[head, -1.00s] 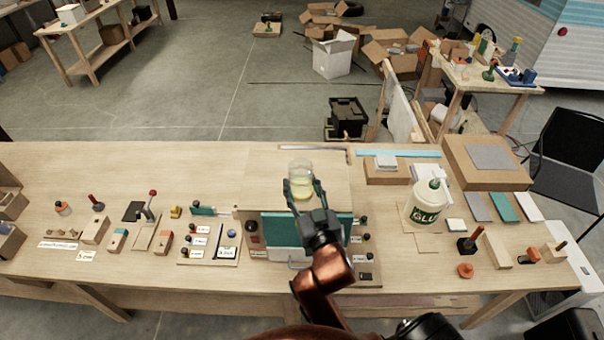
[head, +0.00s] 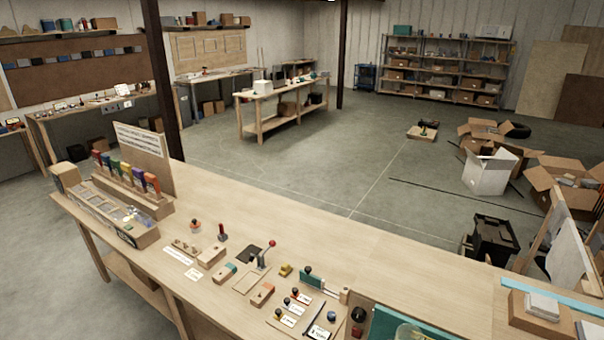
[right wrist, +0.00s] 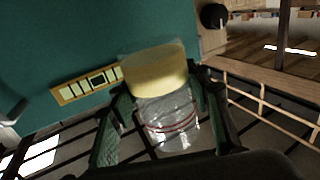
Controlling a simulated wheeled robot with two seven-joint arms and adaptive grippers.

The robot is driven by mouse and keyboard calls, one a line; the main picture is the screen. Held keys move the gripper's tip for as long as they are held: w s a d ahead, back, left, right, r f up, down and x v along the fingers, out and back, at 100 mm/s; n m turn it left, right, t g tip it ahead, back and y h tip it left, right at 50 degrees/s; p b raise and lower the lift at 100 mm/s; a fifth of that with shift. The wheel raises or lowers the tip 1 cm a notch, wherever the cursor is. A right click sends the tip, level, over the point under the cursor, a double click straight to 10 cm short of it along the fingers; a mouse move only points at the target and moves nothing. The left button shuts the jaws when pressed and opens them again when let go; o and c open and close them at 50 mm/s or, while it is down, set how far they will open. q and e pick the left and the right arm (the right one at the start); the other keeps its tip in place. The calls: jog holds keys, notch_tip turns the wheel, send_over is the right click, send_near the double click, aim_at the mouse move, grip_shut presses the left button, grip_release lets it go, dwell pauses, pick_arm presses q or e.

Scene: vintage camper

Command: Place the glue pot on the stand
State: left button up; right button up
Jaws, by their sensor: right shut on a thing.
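A clear jar with pale yellow contents, which I take as the glue pot (right wrist: 155,72), is between the fingers of my right gripper (right wrist: 162,108) in the right wrist view. The gripper is shut on it. The jar's clear rim also shows at the bottom edge of the head view (head: 408,332), with the gripper below the frame. A teal panel (right wrist: 60,50) lies beyond the jar in the wrist view. I cannot tell which thing is the stand. My left gripper is not in view.
The long wooden workbench (head: 290,225) has a clear back strip. Small blocks, a lever (head: 266,254) and labelled knobs line its front. A rack of coloured-handled tools (head: 125,175) stands at the far left. White pads on a cardboard box (head: 540,308) sit at right.

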jog(key=s+a+f+b, duration=0.1)
jog(key=f+b, duration=0.1)
jog(key=f, duration=0.3)
jog(key=s+a+f+y+b, duration=0.1)
jog(key=s+a+f+b, duration=0.1)
jog(key=f, duration=0.4)
jog(key=s+a+f+n+y+b, duration=0.1)
jog(key=f+b, duration=0.3)
jog(key=f, duration=0.1)
jog(key=shift+s+a+f, duration=0.2)
jog(key=shift+a+f, duration=0.05)
jog(key=shift+f, duration=0.1)
jog(key=shift+a, duration=0.1)
dwell(0.7)
jog(key=shift+r, duration=0.2)
